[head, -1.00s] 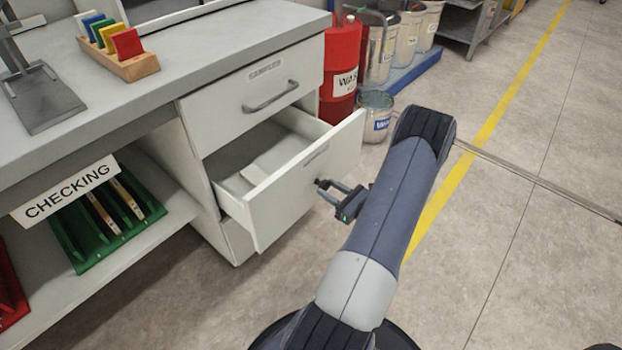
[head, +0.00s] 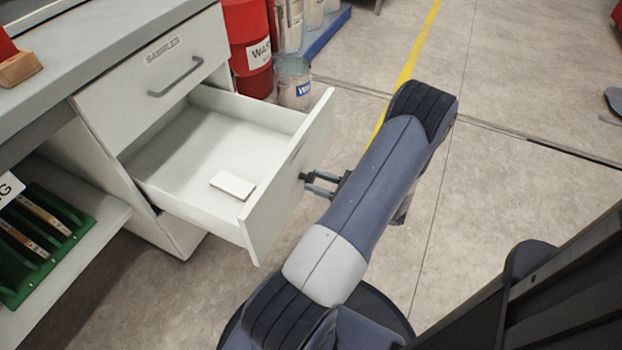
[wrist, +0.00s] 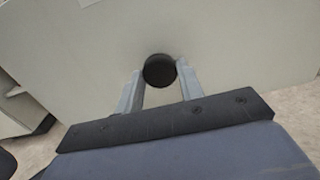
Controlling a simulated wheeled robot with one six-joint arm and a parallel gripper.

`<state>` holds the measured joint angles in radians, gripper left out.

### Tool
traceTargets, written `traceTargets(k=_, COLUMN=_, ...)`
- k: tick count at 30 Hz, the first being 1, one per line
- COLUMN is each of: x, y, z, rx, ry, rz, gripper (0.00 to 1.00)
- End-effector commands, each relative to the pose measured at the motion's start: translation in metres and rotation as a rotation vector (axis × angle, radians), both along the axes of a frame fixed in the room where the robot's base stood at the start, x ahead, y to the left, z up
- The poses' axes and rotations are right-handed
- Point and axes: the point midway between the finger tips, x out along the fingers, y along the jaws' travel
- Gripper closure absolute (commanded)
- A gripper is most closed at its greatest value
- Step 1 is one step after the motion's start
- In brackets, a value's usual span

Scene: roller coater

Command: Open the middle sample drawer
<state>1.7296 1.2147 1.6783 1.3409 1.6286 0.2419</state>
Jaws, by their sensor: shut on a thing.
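The middle sample drawer (head: 272,208) is pulled far out of the cabinet, below a closed drawer labelled for samples. Its pale inside is visible, with a small white block lying near the front. My gripper (head: 311,183) is at the outer side of the drawer front, shut on a dark round knob. In the wrist view the black knob (wrist: 160,70) sits between the two grey fingers of my gripper (wrist: 160,82), against the pale drawer front (wrist: 225,50). The knob's far side is hidden.
The closed upper drawer (head: 150,75) has a grey bar handle. A red waste drum (head: 249,50) and a metal bucket (head: 294,82) stand behind the open drawer. A green rack (head: 40,245) is on the lower shelf at left. Floor to the right is mostly clear.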

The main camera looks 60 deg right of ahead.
Motion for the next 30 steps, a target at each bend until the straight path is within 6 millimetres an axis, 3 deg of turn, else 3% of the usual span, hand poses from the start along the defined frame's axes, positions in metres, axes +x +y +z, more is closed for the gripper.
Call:
traceTargets(k=11, x=-0.0010, y=0.0002, z=-0.0002, rx=0.001, ry=0.000, rz=0.002, gripper=1.00)
traceTargets(k=12, x=-0.0009, y=0.0002, z=-0.0003, rx=0.001, ry=0.000, rz=0.001, gripper=0.61)
traceTargets(k=19, x=-0.0009, y=0.0000, z=-0.0002, rx=0.000, ry=0.000, rz=0.001, gripper=0.42)
traceTargets(k=30, x=-0.0104, y=-0.0013, z=0.0006, rx=0.000, ry=0.000, rz=-0.001, gripper=0.42)
